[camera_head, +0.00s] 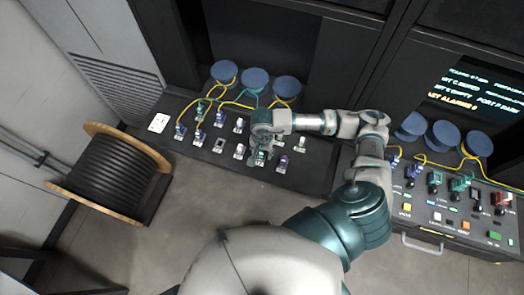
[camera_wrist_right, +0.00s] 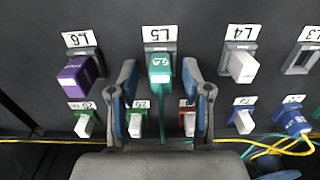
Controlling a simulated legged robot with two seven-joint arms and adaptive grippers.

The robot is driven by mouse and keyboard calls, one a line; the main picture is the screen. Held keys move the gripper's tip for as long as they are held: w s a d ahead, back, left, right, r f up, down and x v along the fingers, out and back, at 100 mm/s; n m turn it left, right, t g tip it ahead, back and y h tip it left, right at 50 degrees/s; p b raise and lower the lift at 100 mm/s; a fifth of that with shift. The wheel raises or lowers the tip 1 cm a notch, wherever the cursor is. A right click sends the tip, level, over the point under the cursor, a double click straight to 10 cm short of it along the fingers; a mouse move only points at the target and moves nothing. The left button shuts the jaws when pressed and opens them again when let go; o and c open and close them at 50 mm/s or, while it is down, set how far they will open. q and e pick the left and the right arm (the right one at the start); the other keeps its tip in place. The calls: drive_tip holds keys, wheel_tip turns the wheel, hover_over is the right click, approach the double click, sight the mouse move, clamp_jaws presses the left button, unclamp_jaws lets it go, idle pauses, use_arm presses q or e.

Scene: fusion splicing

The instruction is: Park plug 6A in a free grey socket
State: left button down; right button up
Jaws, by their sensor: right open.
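In the right wrist view, a teal plug marked 6A (camera_wrist_right: 160,70) sits in the socket under label L5 (camera_wrist_right: 159,35), with a teal cord running down from it. My right gripper (camera_wrist_right: 160,92) is open, with its two fingers on either side of the plug's lower end and a gap to each side. In the head view my right gripper (camera_head: 262,140) is over the front row of the panel and partly hides the plug. The grey socket under L3 (camera_wrist_right: 301,60) looks empty; it shows as an empty frame in the head view (camera_head: 219,145). My left gripper is not in view.
A purple plug (camera_wrist_right: 78,76) sits under L6 and a white one (camera_wrist_right: 242,68) under L4, flanking the teal plug. Small plugs, including a white-bodied one (camera_wrist_right: 243,122) and a blue one (camera_wrist_right: 293,121), line the other row. Yellow cords (camera_wrist_right: 275,148) run nearby.

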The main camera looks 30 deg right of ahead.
wheel_tip(320, 180, up, 12)
idle(0.4)
drive_tip(key=shift+f, duration=0.15)
